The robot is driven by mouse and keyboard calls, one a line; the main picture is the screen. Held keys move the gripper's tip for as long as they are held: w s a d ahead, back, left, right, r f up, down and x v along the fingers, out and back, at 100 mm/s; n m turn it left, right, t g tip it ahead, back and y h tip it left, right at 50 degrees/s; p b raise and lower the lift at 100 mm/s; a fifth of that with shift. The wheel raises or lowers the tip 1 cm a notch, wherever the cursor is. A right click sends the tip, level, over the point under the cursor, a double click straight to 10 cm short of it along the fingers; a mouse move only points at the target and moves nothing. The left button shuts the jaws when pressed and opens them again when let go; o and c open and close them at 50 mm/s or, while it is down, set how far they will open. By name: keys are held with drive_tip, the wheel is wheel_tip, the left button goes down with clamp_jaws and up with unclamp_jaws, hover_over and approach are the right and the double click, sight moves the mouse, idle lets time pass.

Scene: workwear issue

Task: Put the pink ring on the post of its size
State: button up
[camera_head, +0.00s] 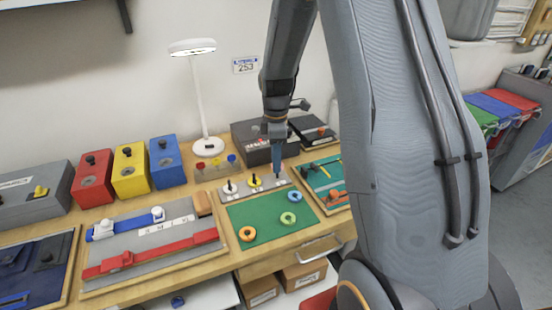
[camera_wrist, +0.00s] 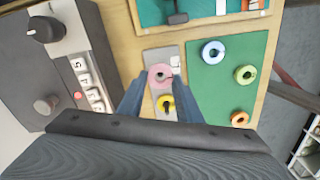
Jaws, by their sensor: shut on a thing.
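The pink ring (camera_wrist: 159,77) is between the fingertips of my gripper (camera_wrist: 160,88) in the wrist view, with both fingers closed on its sides. It is over the end of the light grey post plate (camera_wrist: 166,53); I cannot tell if it is around a post or above one. In the head view my gripper (camera_head: 277,172) points down at the plate's right end, and the ring is not clearly visible. A yellow ring (camera_wrist: 166,103) is at the middle post, also seen in the head view (camera_head: 254,182). The left post (camera_head: 229,187) stands on a pale base.
A green mat (camera_head: 262,224) in front holds a blue ring (camera_head: 288,218), a lime ring (camera_head: 296,197) and an orange ring (camera_head: 247,234). A white lamp (camera_head: 208,147) and a dark box (camera_head: 252,141) stand behind. A board with red and blue sliders lies left.

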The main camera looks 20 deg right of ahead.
drive_tip(key=shift+f, duration=0.3)
idle(0.4)
drive_tip(key=o, duration=1.5)
drive_tip(key=shift+r, duration=0.1)
drive_tip(key=shift+r+p, duration=2.45)
drive_tip(key=shift+r, duration=1)
drive_tip(key=shift+s+a, duration=0.1)
drive_tip(key=s+a+m+b, duration=0.2)
drive_tip(key=s+a+m, duration=0.1)
drive_tip(key=s, duration=0.3)
drive_tip(key=s+a+f+m+t+b, duration=0.1)
drive_tip(key=s+a+m+b, duration=0.1)
drive_tip(key=s+m, duration=0.4)
drive_tip(key=s+a+m+b, duration=0.3)
drive_tip(key=s+m, duration=0.2)
drive_tip(key=s, duration=0.2)
drive_tip(key=shift+s+a+f, duration=0.2)
drive_tip(key=shift+a+f, duration=0.1)
